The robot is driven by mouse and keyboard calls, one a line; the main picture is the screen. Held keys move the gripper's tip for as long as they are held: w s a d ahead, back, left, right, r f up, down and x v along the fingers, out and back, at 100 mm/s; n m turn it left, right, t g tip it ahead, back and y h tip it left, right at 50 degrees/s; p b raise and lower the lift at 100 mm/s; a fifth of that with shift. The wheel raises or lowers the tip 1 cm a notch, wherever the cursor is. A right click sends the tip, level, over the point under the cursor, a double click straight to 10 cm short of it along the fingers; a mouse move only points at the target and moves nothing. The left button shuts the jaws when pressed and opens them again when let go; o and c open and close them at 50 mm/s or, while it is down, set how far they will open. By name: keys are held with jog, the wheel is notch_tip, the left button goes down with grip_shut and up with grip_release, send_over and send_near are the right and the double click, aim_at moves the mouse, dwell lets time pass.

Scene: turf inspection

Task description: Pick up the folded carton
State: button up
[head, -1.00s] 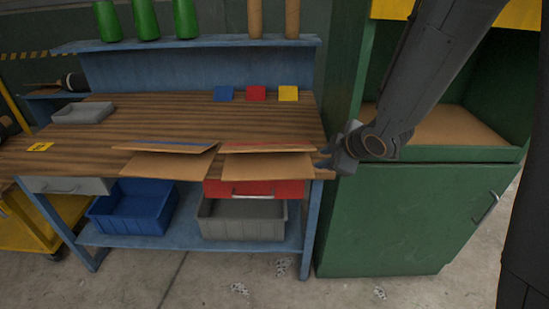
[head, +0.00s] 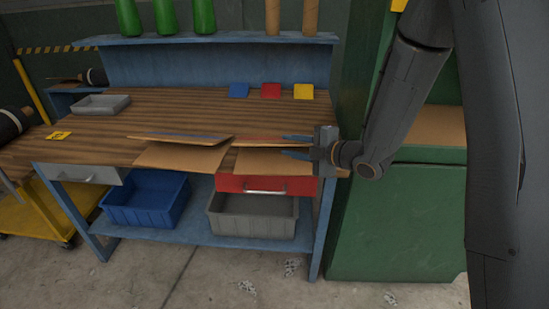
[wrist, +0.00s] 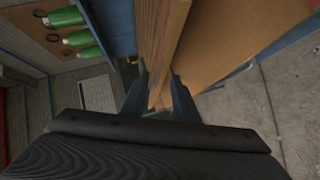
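Two folded cartons overhang the front edge of the wooden workbench (head: 140,112). The left carton (head: 180,156) has a blue stripe on top. The right carton (head: 262,161) shows a reddish stripe. My gripper (head: 286,146) is open at the right end of the right carton, one finger above and one below its edge. In the wrist view, the open fingers (wrist: 158,72) are apart, with brown carton layers (wrist: 172,45) between and beyond them. A large brown flap (wrist: 225,40) spreads to the right there. Whether either finger touches the carton I cannot tell.
Blue, red and yellow squares (head: 270,91) lie at the back of the bench. A grey tray (head: 101,104) sits at left. A blue bin (head: 145,201) and grey bin (head: 252,216) stand below. A green cabinet (head: 400,225) stands close on the right.

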aim_at(274, 142)
jog(key=p+x, duration=0.2)
jog(key=x, duration=0.5)
jog(key=shift+w+a+f, duration=0.15)
grip_shut()
dwell(1.3)
